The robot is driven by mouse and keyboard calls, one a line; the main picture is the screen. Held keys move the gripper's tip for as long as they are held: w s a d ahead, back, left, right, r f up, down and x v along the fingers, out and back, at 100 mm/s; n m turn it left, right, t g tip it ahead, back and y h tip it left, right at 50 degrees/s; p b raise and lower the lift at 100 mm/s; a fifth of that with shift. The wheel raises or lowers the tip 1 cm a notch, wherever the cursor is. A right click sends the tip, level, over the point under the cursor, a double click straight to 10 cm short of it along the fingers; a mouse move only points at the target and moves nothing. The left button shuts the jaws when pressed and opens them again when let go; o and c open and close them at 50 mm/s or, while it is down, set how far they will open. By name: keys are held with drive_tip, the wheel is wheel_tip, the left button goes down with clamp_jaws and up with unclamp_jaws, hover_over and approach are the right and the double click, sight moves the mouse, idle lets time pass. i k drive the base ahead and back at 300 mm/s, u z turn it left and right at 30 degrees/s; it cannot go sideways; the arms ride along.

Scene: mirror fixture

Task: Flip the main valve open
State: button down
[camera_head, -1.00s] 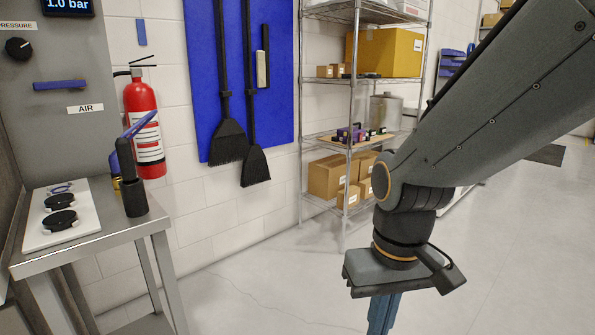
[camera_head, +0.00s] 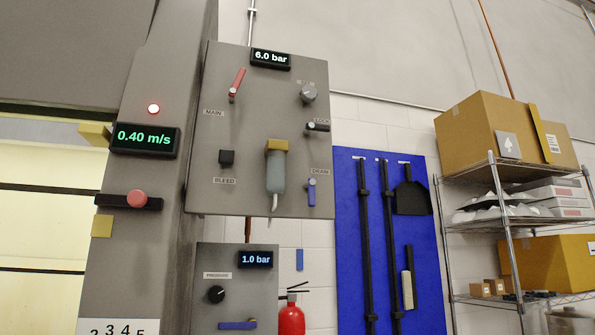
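The main valve is a red lever (camera_head: 237,84) above the MAIN label (camera_head: 214,113), at the upper left of a grey wall panel (camera_head: 240,140). The lever tilts up and to the right from its pivot. The display (camera_head: 271,59) at the panel's top reads 6.0 bar. My gripper and arm are not in view now.
The same panel holds a round grey knob (camera_head: 308,93), a LOCK lever (camera_head: 317,127), a black BLEED knob (camera_head: 226,157), a blue DRAIN lever (camera_head: 312,192) and a filter bowl (camera_head: 275,172). Below is a second panel (camera_head: 237,305) reading 1.0 bar. Shelving (camera_head: 515,230) stands right.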

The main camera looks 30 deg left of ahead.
sight(233, 90)
drive_tip(key=z, duration=1.2)
drive_tip(key=k, duration=0.7)
drive_tip(key=u, duration=1.35)
